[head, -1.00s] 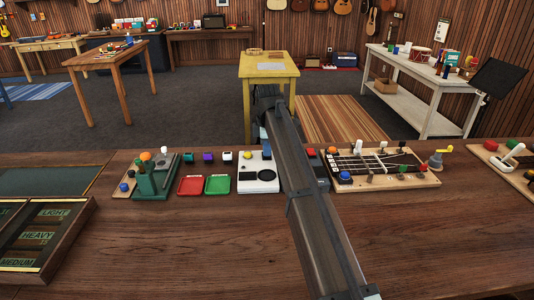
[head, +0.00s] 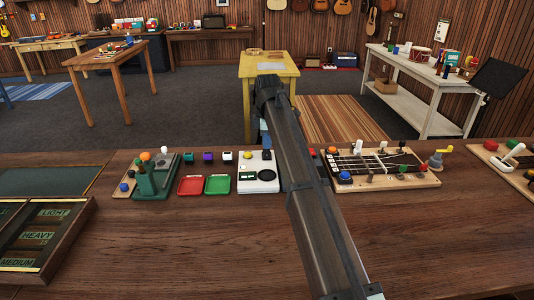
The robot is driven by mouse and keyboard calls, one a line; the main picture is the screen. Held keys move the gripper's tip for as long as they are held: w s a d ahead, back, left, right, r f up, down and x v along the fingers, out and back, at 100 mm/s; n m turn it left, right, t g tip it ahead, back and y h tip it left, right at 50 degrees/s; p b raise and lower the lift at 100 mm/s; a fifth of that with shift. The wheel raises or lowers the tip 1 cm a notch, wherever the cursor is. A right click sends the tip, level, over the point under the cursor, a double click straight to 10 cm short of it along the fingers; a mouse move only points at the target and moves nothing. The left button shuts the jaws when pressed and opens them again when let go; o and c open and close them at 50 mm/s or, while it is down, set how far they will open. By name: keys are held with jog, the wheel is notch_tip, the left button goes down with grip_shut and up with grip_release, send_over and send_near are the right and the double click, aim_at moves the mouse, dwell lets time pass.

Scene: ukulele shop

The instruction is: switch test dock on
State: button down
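I cannot tell for certain which device is the test dock. A white box (head: 258,187) with a yellow knob (head: 247,155), a dark round grille and a dark slot stands on the near counter, left of my arm. My arm crosses the view from the lower right and bends down at its far end. My gripper (head: 266,150) shows only as a small dark and blue part at the back right corner of the white box. Its fingers are mostly hidden by my arm, so I cannot see whether they are open or touching anything.
Left of the white box are a red tray (head: 190,186), a green tray (head: 218,185), small coloured blocks and a green fixture (head: 152,178). Right of my arm is a wooden board (head: 380,167) with strings and knobs. The counter's front (head: 190,250) is clear.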

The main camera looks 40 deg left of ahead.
notch_tip(320, 180, up, 4)
jog(key=shift+f, duration=0.1)
dwell(0.4)
dwell(0.5)
